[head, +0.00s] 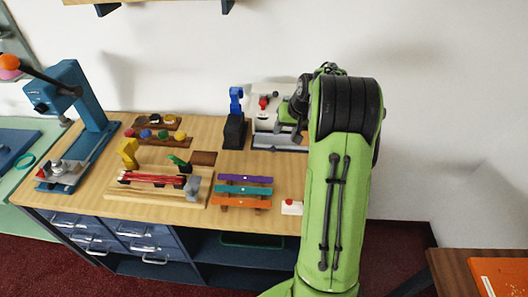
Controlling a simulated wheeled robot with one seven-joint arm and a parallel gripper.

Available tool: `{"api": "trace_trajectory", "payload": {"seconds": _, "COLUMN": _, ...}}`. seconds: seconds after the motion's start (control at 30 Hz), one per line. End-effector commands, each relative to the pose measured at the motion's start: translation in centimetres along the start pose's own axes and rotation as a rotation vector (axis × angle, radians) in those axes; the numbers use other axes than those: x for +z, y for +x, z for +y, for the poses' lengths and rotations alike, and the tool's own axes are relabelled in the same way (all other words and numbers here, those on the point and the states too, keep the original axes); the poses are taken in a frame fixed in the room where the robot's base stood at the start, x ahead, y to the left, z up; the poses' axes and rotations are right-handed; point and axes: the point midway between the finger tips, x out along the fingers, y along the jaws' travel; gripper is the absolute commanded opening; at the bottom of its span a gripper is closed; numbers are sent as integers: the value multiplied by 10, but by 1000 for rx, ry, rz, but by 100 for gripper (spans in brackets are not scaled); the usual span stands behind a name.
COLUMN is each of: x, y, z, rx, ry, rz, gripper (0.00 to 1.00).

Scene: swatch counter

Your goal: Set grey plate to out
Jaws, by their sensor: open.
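A flat grey plate (278,141) shows at the front foot of the white device (264,119) at the back right of the counter. Its right part lies behind my arm, and I cannot tell how far it is slid in or out. A small grey block (192,188) also stands at the right end of the wooden board. My gripper (290,127) is only partly in view by the white device, at the left edge of my green arm. It is open, its fingertips are mostly hidden, and I cannot tell whether it touches anything.
A wooden board (150,196) with a red clamp and a blue lever press (85,115) stand left. Bare counter (225,165) lies between.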

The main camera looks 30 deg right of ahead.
Motion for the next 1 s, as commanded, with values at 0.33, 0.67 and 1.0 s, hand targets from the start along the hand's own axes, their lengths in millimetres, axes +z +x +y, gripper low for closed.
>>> {"api": "trace_trajectory", "payload": {"seconds": 0.33, "x": 2, "y": 88, "z": -1, "rx": 0, "ry": -2, "rz": -6, "gripper": 50}}
{"api": "trace_trajectory", "payload": {"seconds": 0.67, "x": 1, "y": 142, "z": -1, "rx": 1, "ry": -2, "rz": -2, "gripper": 50}}
{"api": "trace_trajectory", "payload": {"seconds": 1.0, "x": 1, "y": 144, "z": -1, "rx": 1, "ry": -2, "rz": -2, "gripper": 41}}
